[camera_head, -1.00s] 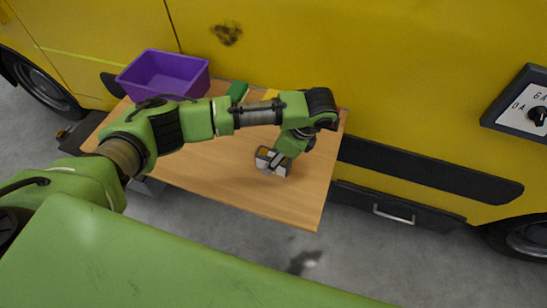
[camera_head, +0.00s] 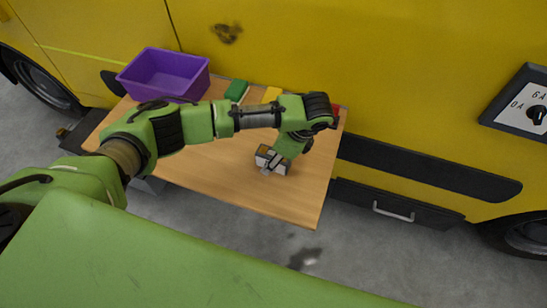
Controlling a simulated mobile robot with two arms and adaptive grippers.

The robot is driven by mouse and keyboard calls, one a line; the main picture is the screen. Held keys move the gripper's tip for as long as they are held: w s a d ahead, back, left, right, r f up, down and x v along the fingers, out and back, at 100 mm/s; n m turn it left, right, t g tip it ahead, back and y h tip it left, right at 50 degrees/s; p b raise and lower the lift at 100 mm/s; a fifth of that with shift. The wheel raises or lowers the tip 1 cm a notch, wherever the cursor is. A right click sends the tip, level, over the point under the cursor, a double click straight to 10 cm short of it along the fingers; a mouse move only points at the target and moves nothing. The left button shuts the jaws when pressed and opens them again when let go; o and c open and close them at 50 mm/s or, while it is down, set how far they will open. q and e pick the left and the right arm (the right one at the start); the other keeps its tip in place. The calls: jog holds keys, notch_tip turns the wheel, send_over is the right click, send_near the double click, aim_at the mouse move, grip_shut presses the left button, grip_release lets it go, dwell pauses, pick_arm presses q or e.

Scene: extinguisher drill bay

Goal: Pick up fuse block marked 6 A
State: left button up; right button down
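Three coloured blocks lie along the back of the wooden table: a green block (camera_head: 237,90), a yellow block (camera_head: 271,94) and a red block (camera_head: 335,110) partly hidden behind my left arm's wrist. No marking can be read on them, so I cannot tell which is 6 A. My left gripper (camera_head: 271,161) points down over the table's front right part, in front of the blocks and apart from them. Its grey and dark fingers are too small to show whether they are open or shut, or whether anything is between them. My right gripper is not in view.
The wooden table (camera_head: 230,165) stands against a yellow vehicle (camera_head: 400,70). A purple bin (camera_head: 165,74) sits at its back left. A switch panel (camera_head: 522,105) with a black knob and marks like 0A and 6A is at right. The tabletop's front is largely clear.

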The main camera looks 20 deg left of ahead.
pick_arm(q)
jog(key=c, duration=1.3)
jog(key=shift+c, duration=0.2)
